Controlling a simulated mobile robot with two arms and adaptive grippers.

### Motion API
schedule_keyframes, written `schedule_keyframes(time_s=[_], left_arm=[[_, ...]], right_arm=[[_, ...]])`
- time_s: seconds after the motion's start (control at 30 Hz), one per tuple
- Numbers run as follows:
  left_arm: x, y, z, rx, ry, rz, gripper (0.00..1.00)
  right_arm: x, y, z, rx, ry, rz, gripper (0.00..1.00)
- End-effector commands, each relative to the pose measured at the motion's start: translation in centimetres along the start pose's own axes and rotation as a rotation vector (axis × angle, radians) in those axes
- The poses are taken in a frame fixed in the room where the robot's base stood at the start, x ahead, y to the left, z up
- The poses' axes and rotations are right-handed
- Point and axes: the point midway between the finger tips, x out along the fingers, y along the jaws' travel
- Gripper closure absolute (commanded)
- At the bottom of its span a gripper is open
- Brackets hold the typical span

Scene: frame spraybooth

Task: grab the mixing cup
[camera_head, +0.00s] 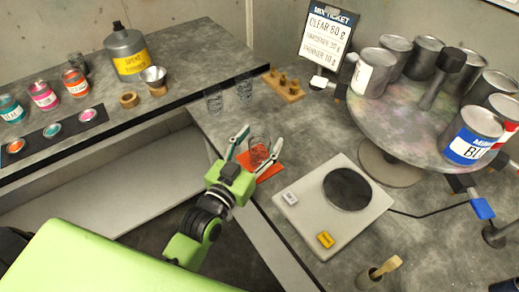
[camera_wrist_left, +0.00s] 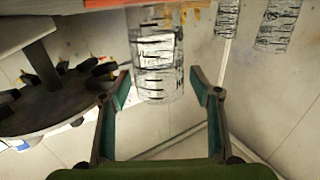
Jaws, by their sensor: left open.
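The mixing cup (camera_head: 259,150) is clear with dark markings and stands on an orange mat (camera_head: 270,172) near the counter's front edge. My left gripper (camera_head: 260,138) is open, with one finger on each side of the cup in the head view. In the left wrist view the cup (camera_wrist_left: 157,58) shows between and beyond the open fingertips (camera_wrist_left: 160,76). I cannot tell whether either finger touches it. My right gripper is not in view.
Two similar clear cups (camera_head: 213,100) (camera_head: 244,87) stand behind, near a wooden block with pegs (camera_head: 283,86). A scale (camera_head: 305,222) lies to the right. A round turntable (camera_head: 390,130) with several cans stands at the back right.

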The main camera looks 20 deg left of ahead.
Motion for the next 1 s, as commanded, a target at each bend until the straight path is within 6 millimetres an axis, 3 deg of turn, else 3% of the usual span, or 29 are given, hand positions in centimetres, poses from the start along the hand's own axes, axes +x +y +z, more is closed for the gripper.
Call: schedule_keyframes(time_s=[0.2,0.33,0.77,0.93,1.0], left_arm=[[0.1,0.0,0.1,0.000,-0.001,0.000,0.42],[0.0,0.0,0.1,0.000,-0.001,0.000,0.74],[0.0,0.0,-0.2,0.000,0.000,0.000,0.74],[0.1,0.0,-1.7,-0.001,0.003,0.000,0.74],[0.1,0.0,-3.2,0.001,0.007,0.000,0.74]], right_arm=[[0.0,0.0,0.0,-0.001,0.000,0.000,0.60],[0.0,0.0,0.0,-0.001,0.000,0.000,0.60],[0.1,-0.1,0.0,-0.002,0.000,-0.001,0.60],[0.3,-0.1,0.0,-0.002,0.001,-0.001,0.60],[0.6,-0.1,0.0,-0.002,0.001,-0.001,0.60]])
